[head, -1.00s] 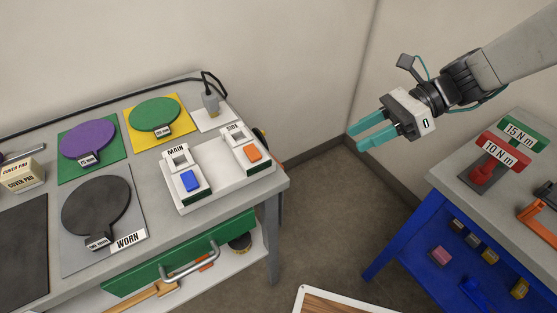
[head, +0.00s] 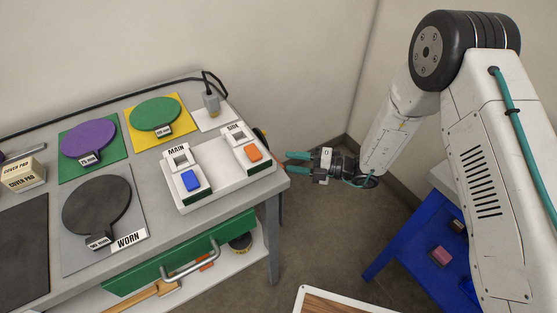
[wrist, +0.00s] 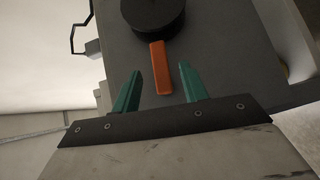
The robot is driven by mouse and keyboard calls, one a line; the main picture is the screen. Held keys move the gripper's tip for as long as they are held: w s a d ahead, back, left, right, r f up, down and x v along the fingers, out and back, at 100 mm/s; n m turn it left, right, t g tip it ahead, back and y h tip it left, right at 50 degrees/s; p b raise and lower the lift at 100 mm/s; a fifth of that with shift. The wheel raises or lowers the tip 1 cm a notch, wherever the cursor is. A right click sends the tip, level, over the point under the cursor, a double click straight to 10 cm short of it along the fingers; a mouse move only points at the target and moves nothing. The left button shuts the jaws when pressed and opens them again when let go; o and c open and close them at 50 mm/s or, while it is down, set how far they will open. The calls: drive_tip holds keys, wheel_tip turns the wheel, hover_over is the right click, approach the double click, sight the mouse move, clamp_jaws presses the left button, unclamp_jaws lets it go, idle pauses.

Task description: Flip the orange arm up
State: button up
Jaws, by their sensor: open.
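The orange arm (wrist: 161,72) shows in the wrist view as a short flat bar. It sticks out from a round black hub (wrist: 152,14) on a grey surface. My gripper (wrist: 160,68) is open, with one teal finger on each side of the orange arm; gaps show on both sides and I see no contact. In the head view my gripper (head: 288,162) is at the right end of the grey bench (head: 225,200), fingers pointing left at its end face. The orange arm is not clearly visible there, hidden by the bench end and fingers.
The bench carries a white switch box (head: 222,182) with a blue and an orange rocker, labelled MAIN and SIDE. A blue cart (head: 420,245) stands right. Open floor lies between bench and cart.

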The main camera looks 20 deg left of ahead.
drive_tip(key=shift+s+a+f, duration=0.1)
drive_tip(key=shift+s+a, duration=0.05)
drive_tip(key=shift+a, duration=1.25)
drive_tip(key=shift+s+a+f, duration=0.1)
drive_tip(key=shift+a, duration=1.25)
clamp_jaws()
